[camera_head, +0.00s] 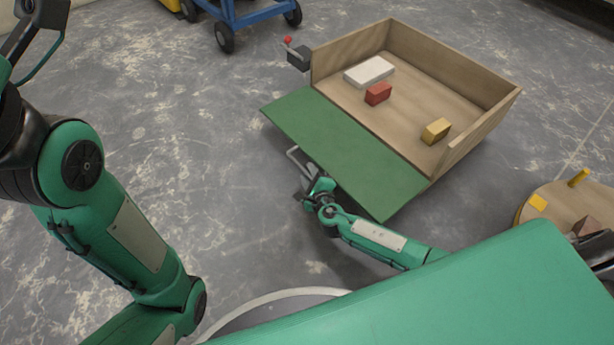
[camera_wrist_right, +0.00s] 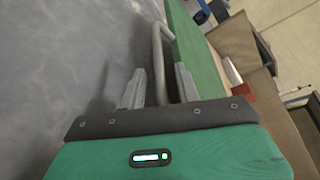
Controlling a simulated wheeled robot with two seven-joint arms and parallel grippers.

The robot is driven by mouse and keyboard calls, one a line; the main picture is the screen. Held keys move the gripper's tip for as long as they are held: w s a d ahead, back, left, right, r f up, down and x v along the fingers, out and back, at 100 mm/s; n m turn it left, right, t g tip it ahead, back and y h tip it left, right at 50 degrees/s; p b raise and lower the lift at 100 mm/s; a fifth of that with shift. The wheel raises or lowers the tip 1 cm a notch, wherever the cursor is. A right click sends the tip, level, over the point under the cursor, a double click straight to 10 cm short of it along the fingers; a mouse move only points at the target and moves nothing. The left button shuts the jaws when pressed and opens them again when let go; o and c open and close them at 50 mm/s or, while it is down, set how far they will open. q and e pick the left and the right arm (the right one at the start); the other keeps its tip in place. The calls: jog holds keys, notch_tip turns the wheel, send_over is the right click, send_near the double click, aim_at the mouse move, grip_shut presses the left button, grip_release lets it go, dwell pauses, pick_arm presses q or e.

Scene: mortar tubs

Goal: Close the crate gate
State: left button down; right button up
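The wooden crate (camera_head: 455,58) stands on the floor at the upper right of the head view. Its green gate (camera_head: 345,150) is folded down and outward from the open near side. A grey bar handle (camera_head: 293,157) sits at the gate's outer edge; it also shows in the right wrist view (camera_wrist_right: 157,50). My right gripper (camera_head: 305,183) is at this handle. In the right wrist view its fingers (camera_wrist_right: 160,85) are apart, with the bar between them and gaps beside it. My left gripper (camera_head: 32,25) is at the upper left, far from the gate, only partly in view.
A white block (camera_head: 369,71), a red block (camera_head: 378,93) and a yellow block (camera_head: 436,130) lie in the crate. A dark latch-like piece with a red knob (camera_head: 288,40) is at its left corner. A blue cart (camera_head: 245,14) stands behind; a round wooden board (camera_head: 545,202) is at right.

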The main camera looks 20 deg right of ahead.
jog(key=shift+x, duration=0.85)
jog(key=shift+w+b, duration=0.15)
jog(key=shift+b, duration=0.15)
grip_shut()
